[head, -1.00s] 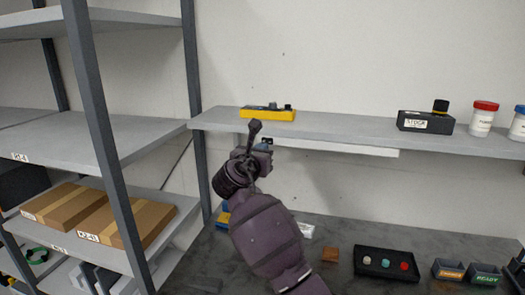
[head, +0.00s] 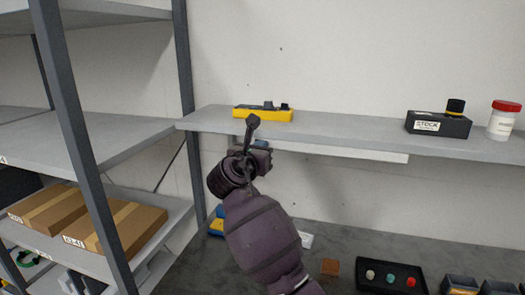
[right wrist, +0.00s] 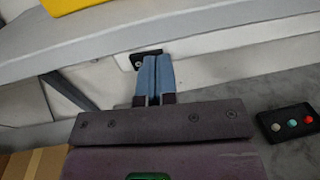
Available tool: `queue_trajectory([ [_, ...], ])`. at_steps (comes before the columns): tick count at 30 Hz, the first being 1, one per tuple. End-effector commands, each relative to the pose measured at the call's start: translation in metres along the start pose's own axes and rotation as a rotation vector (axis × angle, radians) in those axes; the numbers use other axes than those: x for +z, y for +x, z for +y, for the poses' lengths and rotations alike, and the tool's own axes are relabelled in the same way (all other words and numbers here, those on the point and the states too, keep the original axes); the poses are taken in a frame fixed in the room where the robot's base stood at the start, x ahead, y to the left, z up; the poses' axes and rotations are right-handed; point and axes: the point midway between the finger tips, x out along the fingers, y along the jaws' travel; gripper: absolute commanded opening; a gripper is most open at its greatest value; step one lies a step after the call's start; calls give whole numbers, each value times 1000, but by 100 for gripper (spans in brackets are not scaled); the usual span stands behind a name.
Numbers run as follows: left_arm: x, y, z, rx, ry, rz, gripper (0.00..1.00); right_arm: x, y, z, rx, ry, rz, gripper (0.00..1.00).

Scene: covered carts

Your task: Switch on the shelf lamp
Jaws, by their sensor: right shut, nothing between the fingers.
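The shelf lamp (head: 350,151) is a pale bar under the front of the wall shelf, and it looks unlit. At its left end is a small black switch block (right wrist: 139,60), seen in the right wrist view. My right gripper (right wrist: 155,62) is shut and empty, its blue fingertips in front of this block and overlapping its lower right part. I cannot tell whether they touch it. In the head view my right gripper (head: 262,143) is just below the shelf edge, and my wrist and fingers hide the block. My left gripper is not in view.
The wall shelf (head: 350,130) holds a yellow-based device (head: 263,115), a black stock box (head: 437,125) and a red-lidded jar (head: 504,120). Below, the dark worktop carries a black tray (head: 391,291) with coloured knobs and a brown block (head: 330,267). A rack with cartons (head: 115,228) stands left.

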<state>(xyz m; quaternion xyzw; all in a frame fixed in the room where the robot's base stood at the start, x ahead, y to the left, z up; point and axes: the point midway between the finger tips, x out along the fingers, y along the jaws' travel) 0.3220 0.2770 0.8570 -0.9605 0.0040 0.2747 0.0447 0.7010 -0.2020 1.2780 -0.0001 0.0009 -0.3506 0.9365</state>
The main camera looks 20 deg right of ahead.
Motion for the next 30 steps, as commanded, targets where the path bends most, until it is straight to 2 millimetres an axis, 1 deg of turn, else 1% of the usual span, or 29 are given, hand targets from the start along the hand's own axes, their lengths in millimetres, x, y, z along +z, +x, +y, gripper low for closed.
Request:
queue_trajectory([
  [13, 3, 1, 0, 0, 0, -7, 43, 0, -1, 0, 1, 0, -1, 0],
  [21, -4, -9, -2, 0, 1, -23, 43, 3, 9, -3, 84, -3, -2, 0],
  [25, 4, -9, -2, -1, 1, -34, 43, 2, 10, -3, 94, 2, -5, 0],
  [30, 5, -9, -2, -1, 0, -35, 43, 3, 11, -4, 92, 2, -7, 0],
])
